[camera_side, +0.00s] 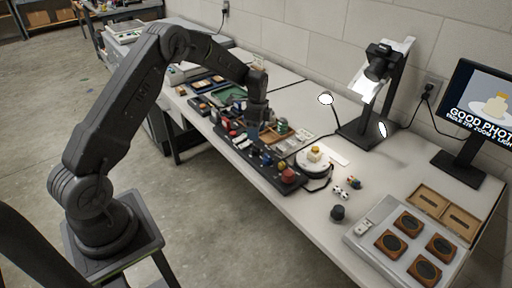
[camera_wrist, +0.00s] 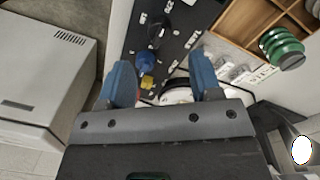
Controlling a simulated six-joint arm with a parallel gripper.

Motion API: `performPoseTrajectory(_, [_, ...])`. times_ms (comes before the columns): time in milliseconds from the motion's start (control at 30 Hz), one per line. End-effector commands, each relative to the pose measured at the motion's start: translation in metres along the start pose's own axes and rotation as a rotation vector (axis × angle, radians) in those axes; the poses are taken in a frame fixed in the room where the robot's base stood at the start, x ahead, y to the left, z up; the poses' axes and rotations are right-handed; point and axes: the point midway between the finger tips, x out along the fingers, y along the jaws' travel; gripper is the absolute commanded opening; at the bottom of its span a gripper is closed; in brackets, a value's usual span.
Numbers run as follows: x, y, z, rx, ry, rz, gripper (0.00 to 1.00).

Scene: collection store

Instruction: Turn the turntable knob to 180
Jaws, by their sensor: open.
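A dark control panel (camera_side: 262,165) runs along the front of the long table, with knobs, switches and white lettering too small to read fully. A blue knob (camera_side: 266,160) sits towards its right end; the wrist view shows the blue knob (camera_wrist: 147,61) with a yellow part (camera_wrist: 147,82) next to it. The white round turntable (camera_side: 313,164) carries a small yellow-topped object (camera_side: 315,153). My gripper (camera_wrist: 161,68) is open and empty, its blue fingers apart above the panel; it also shows in the side view (camera_side: 254,130).
A red button (camera_side: 288,175) sits at the panel's right end. A wooden compartment tray (camera_wrist: 235,32) and a green ribbed object (camera_wrist: 282,47) lie beside the panel.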

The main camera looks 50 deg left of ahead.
Motion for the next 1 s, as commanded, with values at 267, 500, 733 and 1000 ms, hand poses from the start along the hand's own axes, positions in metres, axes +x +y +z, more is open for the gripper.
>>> performPoseTrajectory(267, [0.052, 0.001, 0.000, -0.001, -0.001, 0.001, 0.58])
performPoseTrajectory(500, [0.071, 0.000, 0.000, -0.001, -0.001, -0.001, 0.58])
performPoseTrajectory(733, [0.073, 0.000, 0.000, -0.001, 0.000, -0.001, 0.58])
performPoseTrajectory(1000, [0.072, 0.000, 0.000, -0.001, 0.000, -0.001, 0.39])
